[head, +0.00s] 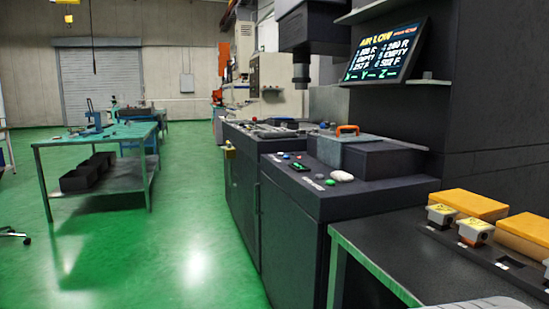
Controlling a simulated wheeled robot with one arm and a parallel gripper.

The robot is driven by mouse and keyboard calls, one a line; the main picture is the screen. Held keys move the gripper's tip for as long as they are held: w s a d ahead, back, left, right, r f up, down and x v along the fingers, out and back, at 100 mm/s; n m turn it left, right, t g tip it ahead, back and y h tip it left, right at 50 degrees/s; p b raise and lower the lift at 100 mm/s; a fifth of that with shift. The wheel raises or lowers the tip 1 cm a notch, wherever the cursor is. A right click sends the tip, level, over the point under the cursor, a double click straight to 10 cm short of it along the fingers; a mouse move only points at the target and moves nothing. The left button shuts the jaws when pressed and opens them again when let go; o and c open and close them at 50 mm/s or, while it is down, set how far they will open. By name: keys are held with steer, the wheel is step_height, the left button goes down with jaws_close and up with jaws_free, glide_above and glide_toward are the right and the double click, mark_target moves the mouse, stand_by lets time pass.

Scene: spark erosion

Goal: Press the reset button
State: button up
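A dark machine cabinet stands right of centre, and its sloped control panel (318,190) faces up. A screen (383,52) above reads "AIR LOW" with coloured text. My gripper is not in view.
A white rounded item (341,176) lies on the panel. A dark bench (400,262) at the lower right carries yellow boxes (468,204). A green workbench (82,137) with dark bins underneath stands left. The green floor (170,255) between is clear.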

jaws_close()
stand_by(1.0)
